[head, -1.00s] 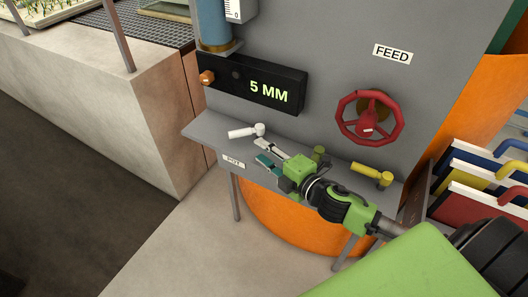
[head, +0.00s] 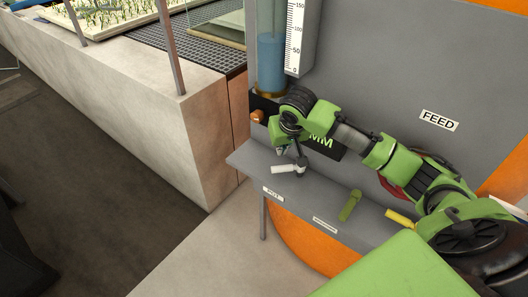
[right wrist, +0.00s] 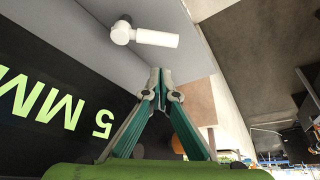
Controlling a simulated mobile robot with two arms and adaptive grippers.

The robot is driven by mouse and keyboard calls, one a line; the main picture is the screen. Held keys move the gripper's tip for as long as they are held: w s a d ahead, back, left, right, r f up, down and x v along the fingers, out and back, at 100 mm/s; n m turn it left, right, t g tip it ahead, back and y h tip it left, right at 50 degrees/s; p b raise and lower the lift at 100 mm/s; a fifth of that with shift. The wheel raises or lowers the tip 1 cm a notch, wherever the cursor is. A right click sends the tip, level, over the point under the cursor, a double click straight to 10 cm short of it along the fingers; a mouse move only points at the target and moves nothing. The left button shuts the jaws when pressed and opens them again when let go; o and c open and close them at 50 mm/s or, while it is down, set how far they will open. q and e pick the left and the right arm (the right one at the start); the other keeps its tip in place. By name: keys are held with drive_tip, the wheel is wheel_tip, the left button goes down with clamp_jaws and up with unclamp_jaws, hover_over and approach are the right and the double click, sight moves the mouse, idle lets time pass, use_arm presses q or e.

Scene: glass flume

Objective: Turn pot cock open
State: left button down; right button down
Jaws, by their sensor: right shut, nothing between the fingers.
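The pot cock is a white lever (head: 287,169) on the grey shelf, behind the POT label (head: 273,193). Its handle points left from its round hub in the head view. The lever also shows in the right wrist view (right wrist: 145,37), beyond my fingertips. My right gripper (head: 288,151) is above the lever, fingers downward, close to it in the head view. In the right wrist view its fingertips (right wrist: 158,75) meet, with nothing between them, and look apart from the lever. My left gripper is out of view.
A green lever (head: 350,205) and a yellow lever (head: 400,217) stand farther right on the shelf (head: 318,199). The black display (head: 328,150) and red wheel (head: 393,187) are partly hidden by my right arm. An orange knob (head: 257,116) is left of the gripper.

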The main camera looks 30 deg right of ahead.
sight(289, 168)
drive_tip(key=shift+m+g, duration=0.4)
drive_tip(key=p+x, duration=0.3)
drive_tip(key=x, duration=0.5)
drive_tip(key=shift+w+f, duration=0.1)
drive_tip(key=shift+f, duration=0.05)
drive_tip(key=shift+w+a+f, duration=0.1)
drive_tip(key=shift+w+f, duration=0.05)
